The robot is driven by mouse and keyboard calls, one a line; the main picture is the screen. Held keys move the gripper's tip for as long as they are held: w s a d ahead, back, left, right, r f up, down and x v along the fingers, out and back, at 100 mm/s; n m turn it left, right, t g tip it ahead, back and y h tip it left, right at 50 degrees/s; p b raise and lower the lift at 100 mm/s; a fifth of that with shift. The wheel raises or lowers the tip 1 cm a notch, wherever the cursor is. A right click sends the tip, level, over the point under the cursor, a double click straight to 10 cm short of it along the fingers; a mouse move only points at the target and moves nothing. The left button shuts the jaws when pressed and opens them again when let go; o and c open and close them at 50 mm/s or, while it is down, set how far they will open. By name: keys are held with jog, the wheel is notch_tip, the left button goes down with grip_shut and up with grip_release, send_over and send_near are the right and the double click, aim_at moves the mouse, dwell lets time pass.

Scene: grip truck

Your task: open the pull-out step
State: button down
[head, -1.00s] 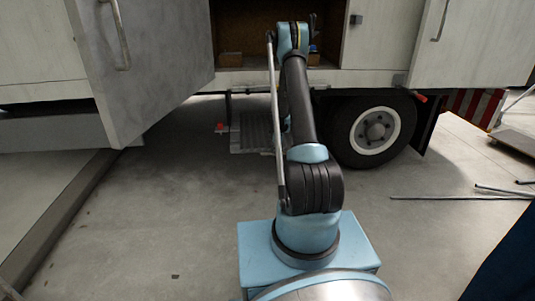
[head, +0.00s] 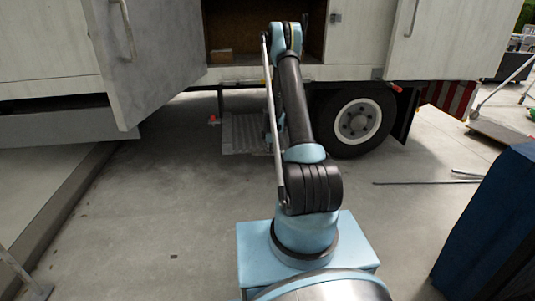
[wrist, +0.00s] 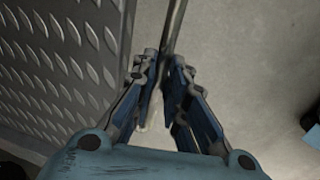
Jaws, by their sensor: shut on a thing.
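The pull-out step (head: 243,135) is a grey tread-plate board low under the truck body, left of the wheel. It sticks out from beneath the truck's lower edge. In the wrist view its raised diamond-pattern plate (wrist: 65,60) fills the left side. A thin metal bar (wrist: 173,25) runs along beside the plate. My gripper (wrist: 163,62) is shut on this bar, with a finger on each side of it. In the head view my arm hides the gripper and the right end of the step.
A truck door (head: 150,60) hangs open at the left above the floor. The wheel (head: 357,121) stands close right of my arm. Rods (head: 420,183) lie on the floor at right, near a dark blue object (head: 490,225). Floor in front of the step is clear.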

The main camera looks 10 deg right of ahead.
jog(key=shift+s, duration=0.35)
jog(key=c, duration=1.6)
grip_release()
jog(key=shift+a, duration=0.25)
jog(key=shift+w, duration=0.1)
notch_tip(320, 180, up, 12)
jog(key=s, duration=0.2)
jog(key=shift+f, duration=0.15)
jog(key=shift+s, duration=0.15)
